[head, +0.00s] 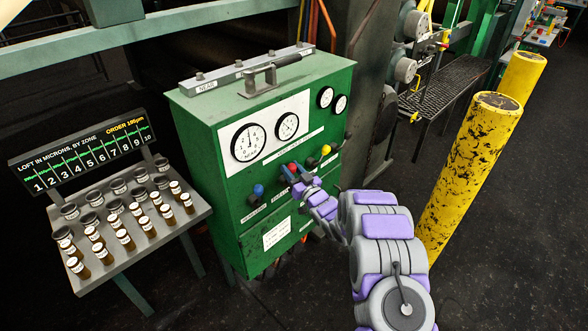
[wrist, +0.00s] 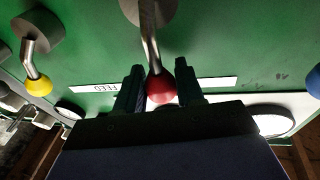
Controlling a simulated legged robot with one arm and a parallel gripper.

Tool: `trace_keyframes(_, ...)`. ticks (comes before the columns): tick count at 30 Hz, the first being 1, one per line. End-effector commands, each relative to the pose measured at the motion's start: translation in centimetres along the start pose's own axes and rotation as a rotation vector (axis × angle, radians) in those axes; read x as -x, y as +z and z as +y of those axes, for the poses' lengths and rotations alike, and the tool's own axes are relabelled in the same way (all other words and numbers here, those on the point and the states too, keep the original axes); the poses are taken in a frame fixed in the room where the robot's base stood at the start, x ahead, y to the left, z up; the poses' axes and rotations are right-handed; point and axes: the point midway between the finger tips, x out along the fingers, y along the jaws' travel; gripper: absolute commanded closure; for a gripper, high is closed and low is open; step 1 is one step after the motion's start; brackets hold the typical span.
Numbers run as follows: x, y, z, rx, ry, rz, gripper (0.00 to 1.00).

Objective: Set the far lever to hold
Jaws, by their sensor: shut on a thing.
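My gripper (head: 299,181) is at the red-knobbed lever. In the wrist view the red knob (wrist: 160,88) sits between the two fingers of my gripper (wrist: 161,70), which is shut on it. A label reading FEED lies beside it, and the yellow knob (wrist: 39,87) is to the left. I cannot read which lever is marked far.
A black-gripped handle (head: 272,72) stands on the cabinet top near a labelled rail (head: 240,72). A sloped tray of jars (head: 150,235) is at left. Yellow posts (head: 465,165) stand at right. The floor (head: 500,260) at front right is clear.

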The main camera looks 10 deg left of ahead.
Motion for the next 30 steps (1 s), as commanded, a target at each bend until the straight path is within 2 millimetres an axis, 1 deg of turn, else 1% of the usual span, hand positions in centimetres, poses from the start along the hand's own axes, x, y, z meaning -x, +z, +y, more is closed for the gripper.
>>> trace_keyframes(1,0.15,0.3,-0.15,0.014,-0.003,-0.003,1.0)
trace_keyframes(7,0.18,0.32,-0.57,0.059,-0.013,0.007,1.0)
trace_keyframes(20,0.16,0.39,-0.67,0.068,-0.015,0.007,1.0)
trace_keyframes(21,0.16,0.41,-0.67,0.068,-0.014,0.007,0.61)
trace_keyframes(27,0.12,0.28,-0.63,0.069,-0.014,0.009,0.42)
trace_keyframes(30,0.11,0.22,-0.62,0.069,-0.013,0.01,0.42)
